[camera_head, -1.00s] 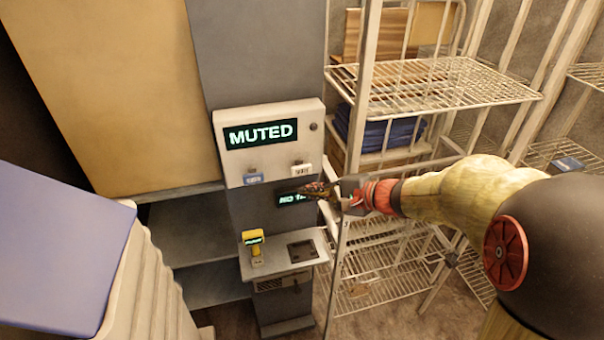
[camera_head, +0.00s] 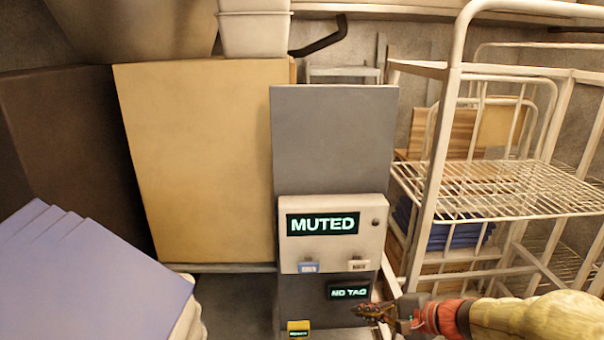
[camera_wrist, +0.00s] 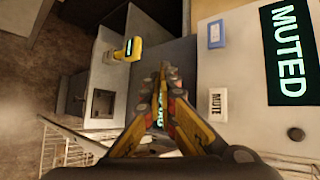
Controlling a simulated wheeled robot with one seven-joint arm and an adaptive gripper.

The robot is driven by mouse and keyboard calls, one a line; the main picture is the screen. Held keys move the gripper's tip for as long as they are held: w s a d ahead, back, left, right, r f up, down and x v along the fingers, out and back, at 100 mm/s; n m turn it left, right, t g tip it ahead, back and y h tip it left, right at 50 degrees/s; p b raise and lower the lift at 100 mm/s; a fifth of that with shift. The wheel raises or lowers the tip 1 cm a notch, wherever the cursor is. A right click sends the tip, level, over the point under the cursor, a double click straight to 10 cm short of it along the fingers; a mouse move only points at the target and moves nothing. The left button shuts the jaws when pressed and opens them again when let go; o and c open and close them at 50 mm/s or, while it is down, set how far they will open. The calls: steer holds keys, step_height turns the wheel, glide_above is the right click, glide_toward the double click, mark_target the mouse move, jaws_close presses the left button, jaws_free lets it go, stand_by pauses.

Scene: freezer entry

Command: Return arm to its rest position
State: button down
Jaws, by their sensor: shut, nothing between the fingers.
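My gripper (camera_head: 368,311) is at the lower right of the head view, in front of the grey control post (camera_head: 333,140). Its fingers are shut and empty. In the wrist view my gripper (camera_wrist: 163,80) points along the post, with its fingertips together. The white panel (camera_head: 345,240) on the post has a screen (camera_head: 322,223) reading "MUTED". A smaller screen (camera_head: 349,292) below reads "NO TAG", close to my fingertips.
A white wire rack (camera_head: 500,200) stands at the right, near my arm. A yellow handheld device (camera_wrist: 128,49) sits on the small shelf beside my fingers. A tan board (camera_head: 205,160) and purple-blue sheets (camera_head: 80,280) are at the left.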

steer(key=s+f+n+h+b, duration=0.2)
steer(key=s+f+n+b, duration=0.1)
steer(key=s, duration=0.5)
steer(key=s+f+n+g+h+b, duration=0.1)
steer(key=s+f+n+h+b, duration=0.2)
steer(key=s+n+b, duration=0.2)
steer(key=s+d+f+n+g+h+b, duration=0.1)
steer(key=s+f+n+h+b, duration=0.2)
steer(key=s+n+b, duration=0.2)
steer(key=s+b, duration=0.3)
steer(key=s, duration=0.3)
steer(key=shift+s, duration=0.25)
steer(key=shift+d, duration=0.1)
